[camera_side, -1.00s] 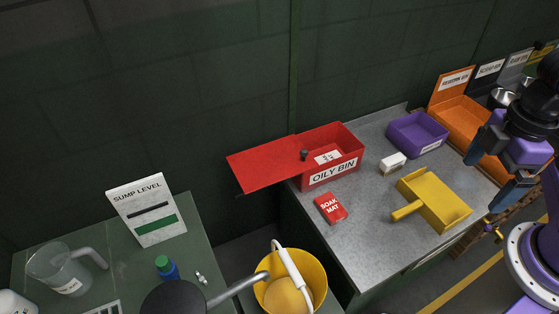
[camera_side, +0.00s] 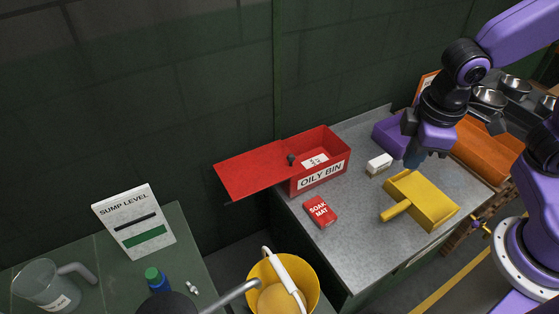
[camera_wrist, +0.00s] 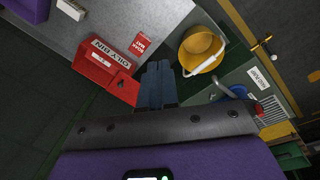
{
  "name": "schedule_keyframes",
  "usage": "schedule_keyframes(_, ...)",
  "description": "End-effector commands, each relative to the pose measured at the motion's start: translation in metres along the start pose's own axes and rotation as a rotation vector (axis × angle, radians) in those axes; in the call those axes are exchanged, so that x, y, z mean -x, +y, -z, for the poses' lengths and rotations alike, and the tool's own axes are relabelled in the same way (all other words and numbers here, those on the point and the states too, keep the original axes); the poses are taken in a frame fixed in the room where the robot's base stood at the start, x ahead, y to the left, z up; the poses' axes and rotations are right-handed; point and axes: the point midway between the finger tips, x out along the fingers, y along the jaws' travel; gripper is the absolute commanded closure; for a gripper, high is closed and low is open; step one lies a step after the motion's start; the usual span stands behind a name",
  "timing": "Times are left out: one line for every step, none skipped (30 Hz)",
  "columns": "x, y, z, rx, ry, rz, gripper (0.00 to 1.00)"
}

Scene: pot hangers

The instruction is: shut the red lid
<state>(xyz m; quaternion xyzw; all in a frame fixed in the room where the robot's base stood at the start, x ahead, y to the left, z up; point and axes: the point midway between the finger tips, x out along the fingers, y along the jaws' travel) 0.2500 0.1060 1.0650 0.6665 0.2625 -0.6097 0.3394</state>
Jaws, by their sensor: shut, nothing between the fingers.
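The red lid (camera_side: 252,174) is a flat panel sticking out to the left of the red bin labelled OILY BIN (camera_side: 320,160). A dark knob (camera_side: 291,159) stands near the lid's right end. The bin's right part is uncovered and a white paper shows inside. My gripper (camera_side: 413,158) is shut and empty, to the right of the bin and apart from it, above the counter by the purple bin. In the wrist view, my shut fingers (camera_wrist: 157,85) point towards the scene, with the red bin (camera_wrist: 105,65) to their left.
A white block (camera_side: 379,164), a yellow dustpan (camera_side: 425,200) and a red SOAK MAT packet (camera_side: 320,211) lie on the grey counter (camera_side: 345,250). The purple bin (camera_side: 388,135) and orange bin (camera_side: 485,150) stand at the right. A yellow bucket (camera_side: 285,285) is in front.

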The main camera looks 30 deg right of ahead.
Motion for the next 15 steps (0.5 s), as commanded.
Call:
schedule_keyframes(-0.007, 0.006, 0.022, -0.042, -0.007, -0.029, 1.00)
schedule_keyframes(-0.010, 0.011, 0.035, -0.069, -0.006, -0.046, 1.00)
schedule_keyframes(-0.015, 0.016, 0.051, -0.102, -0.005, -0.070, 1.00)
schedule_keyframes(-0.020, 0.021, 0.063, -0.129, -0.005, -0.086, 1.00)
schedule_keyframes(-0.024, 0.025, 0.074, -0.154, -0.004, -0.103, 1.00)
schedule_keyframes(-0.031, 0.031, 0.090, -0.190, 0.000, -0.125, 1.00)
schedule_keyframes(-0.036, 0.035, 0.102, -0.214, 0.003, -0.141, 1.00)
schedule_keyframes(-0.041, 0.039, 0.113, -0.238, 0.006, -0.157, 1.00)
schedule_keyframes(-0.049, 0.045, 0.128, -0.270, 0.010, -0.178, 1.00)
schedule_keyframes(-0.055, 0.049, 0.139, -0.295, 0.013, -0.193, 1.00)
schedule_keyframes(-0.062, 0.053, 0.149, -0.320, 0.016, -0.208, 1.00)
schedule_keyframes(-0.071, 0.059, 0.163, -0.352, 0.021, -0.228, 1.00)
schedule_keyframes(-0.078, 0.063, 0.172, -0.375, 0.026, -0.243, 1.00)
schedule_keyframes(-0.085, 0.067, 0.182, -0.397, 0.032, -0.257, 1.00)
schedule_keyframes(-0.095, 0.073, 0.195, -0.428, 0.039, -0.275, 1.00)
